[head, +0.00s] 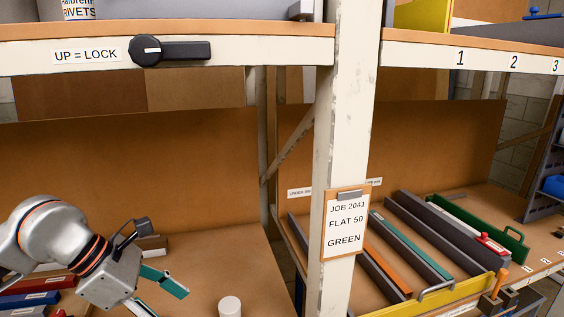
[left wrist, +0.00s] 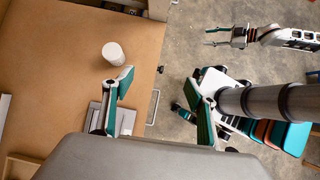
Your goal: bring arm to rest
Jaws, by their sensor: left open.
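My left gripper (head: 160,293) is low at the left of the head view, over the lower bench, with its teal-padded fingers apart and nothing between them. In the left wrist view its two fingers (left wrist: 161,106) are spread wide and empty. My right gripper (left wrist: 216,37) shows only in the left wrist view, at the upper right over the grey floor. Its thin fingers are apart and look empty. The head view does not show it.
A white cylinder (head: 230,306) stands on the bench near my left gripper. A black lever (head: 172,49) lies horizontal on the shelf edge beside "UP = LOCK". A white post (head: 342,130) carries a job card (head: 345,224). Coloured bars fill the right bay.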

